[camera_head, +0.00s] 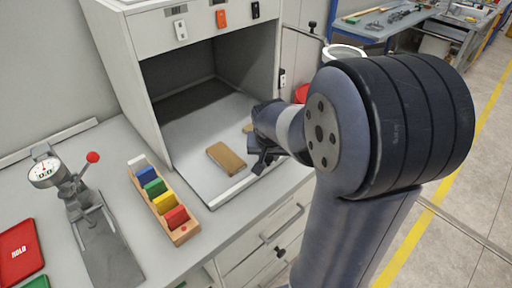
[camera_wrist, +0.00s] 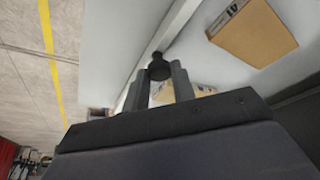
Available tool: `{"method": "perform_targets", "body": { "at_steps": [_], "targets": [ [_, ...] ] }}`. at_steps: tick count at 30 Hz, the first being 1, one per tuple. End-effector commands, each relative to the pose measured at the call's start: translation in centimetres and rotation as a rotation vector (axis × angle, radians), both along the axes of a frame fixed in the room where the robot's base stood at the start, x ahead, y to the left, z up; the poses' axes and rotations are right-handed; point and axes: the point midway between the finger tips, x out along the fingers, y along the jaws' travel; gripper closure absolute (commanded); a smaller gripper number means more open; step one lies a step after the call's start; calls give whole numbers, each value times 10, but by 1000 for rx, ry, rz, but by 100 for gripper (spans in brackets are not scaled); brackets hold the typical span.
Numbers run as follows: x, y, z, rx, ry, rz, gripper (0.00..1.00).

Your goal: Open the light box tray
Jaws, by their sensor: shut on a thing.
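The light box (camera_head: 115,50) is a pale grey cabinet with an open front, in the head view. Its light grey tray (camera_head: 203,186) forms the floor, with a raised front edge. A black knob (camera_wrist: 158,68) stands at the tray's front edge in the wrist view, between my fingertips. My gripper (camera_wrist: 158,80) is shut on this knob. In the head view my gripper (camera_head: 262,160) is at the right part of the tray's front edge, where it hides the knob. A tan block (camera_head: 226,158) lies on the tray, and a second one (camera_head: 248,127) is partly hidden behind my gripper.
A wooden rack with coloured cards (camera_head: 163,200) and a dial gauge stand (camera_head: 70,190) are on the bench left of the tray. Drawers with handles (camera_head: 285,225) are below. A white container (camera_head: 345,53) and a red one (camera_head: 301,93) are behind my arm. Floor is clear at right.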

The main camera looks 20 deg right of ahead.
Motion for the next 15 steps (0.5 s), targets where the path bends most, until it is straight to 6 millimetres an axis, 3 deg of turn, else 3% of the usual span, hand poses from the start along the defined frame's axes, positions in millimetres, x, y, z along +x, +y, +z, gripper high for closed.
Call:
{"method": "perform_targets", "body": {
  "at_steps": [6,15],
  "targets": [
    [-18,-7,0,0,2,0,100],
    [-22,-9,0,0,2,1,100]
  ]
}}
